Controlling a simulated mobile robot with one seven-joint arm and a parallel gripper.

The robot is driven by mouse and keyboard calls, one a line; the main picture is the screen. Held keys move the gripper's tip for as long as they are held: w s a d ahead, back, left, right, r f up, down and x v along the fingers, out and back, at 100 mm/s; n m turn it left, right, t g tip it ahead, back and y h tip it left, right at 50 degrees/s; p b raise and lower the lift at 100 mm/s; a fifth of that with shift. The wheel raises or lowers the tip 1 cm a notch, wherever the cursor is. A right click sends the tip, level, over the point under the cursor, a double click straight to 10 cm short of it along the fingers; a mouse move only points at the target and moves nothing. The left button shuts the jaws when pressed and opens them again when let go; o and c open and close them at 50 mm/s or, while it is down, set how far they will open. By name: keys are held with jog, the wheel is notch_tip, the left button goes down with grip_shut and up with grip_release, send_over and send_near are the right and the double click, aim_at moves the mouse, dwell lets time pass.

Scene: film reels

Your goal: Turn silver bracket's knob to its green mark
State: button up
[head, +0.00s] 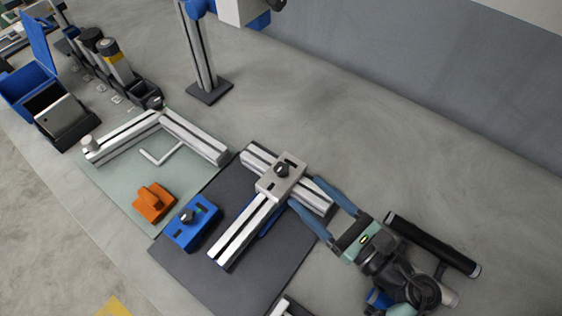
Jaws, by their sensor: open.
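The silver bracket (269,185) is a grey plate at the junction of two pale slotted rails on a dark mat. Its black knob (282,170) stands on top. I cannot make out a green mark or which way the knob points. My gripper (305,194) comes in from the lower right with its two blue fingers spread apart. The fingertips are just right of the bracket, on either side of the rail's right part in the picture. Nothing shows between them but that rail, and I cannot tell whether they touch it. The knob is outside the fingers.
A blue bracket (194,234) with a dark knob sits left on the dark mat (175,263). An orange block (153,203) and an L of pale rails (205,143) lie on a green mat. A post (209,92) stands behind. The bench right of the post is clear.

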aim_at(287, 173)
jog(key=p+x, duration=0.1)
jog(key=x, duration=0.8)
jog(key=shift+d, duration=0.1)
grip_shut()
